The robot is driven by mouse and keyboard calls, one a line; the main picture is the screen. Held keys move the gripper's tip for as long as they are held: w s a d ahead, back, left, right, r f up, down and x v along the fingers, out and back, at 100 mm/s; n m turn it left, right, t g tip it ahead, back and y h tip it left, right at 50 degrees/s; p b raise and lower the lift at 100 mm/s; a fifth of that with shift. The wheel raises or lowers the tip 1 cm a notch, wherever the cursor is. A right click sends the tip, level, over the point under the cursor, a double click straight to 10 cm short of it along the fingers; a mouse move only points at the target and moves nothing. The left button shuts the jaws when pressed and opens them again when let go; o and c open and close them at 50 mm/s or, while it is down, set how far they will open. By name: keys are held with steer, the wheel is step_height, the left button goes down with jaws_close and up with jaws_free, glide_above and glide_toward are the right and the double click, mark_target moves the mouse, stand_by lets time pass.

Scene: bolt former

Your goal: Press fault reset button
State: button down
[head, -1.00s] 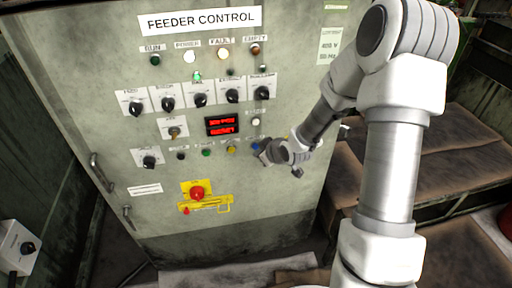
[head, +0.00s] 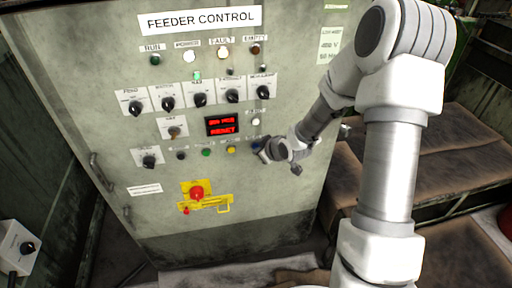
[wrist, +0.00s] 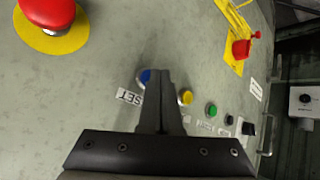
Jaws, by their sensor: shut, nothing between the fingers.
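The blue button (wrist: 145,76) shows in the wrist view beside my gripper's fingertips, with a partly hidden label ending in "SET" (wrist: 129,97). It is partly covered by the fingers. In the head view the blue button (head: 256,145) is at the right end of the lower button row. My gripper (wrist: 161,74) is shut and empty, pointing at the panel; in the head view its tip (head: 261,153) is at the blue button. I cannot tell whether it touches. The lamp under "FAULT" (head: 222,53) looks pale and bright.
The feeder control cabinet (head: 150,215) carries yellow (head: 231,149) and green (head: 206,152) buttons, several black knobs and a red display (head: 222,125) whose lower line reads "RESET". Brown padded surfaces (head: 470,150) lie to the right.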

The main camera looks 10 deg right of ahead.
steer(key=shift+w, duration=0.4)
stand_by(0.8)
steer(key=shift+s, duration=0.85)
steer(key=shift+s, duration=0.1)
steer(key=s+b, duration=0.1)
steer(key=s, duration=0.3)
steer(key=shift+s, duration=0.4)
stand_by(0.4)
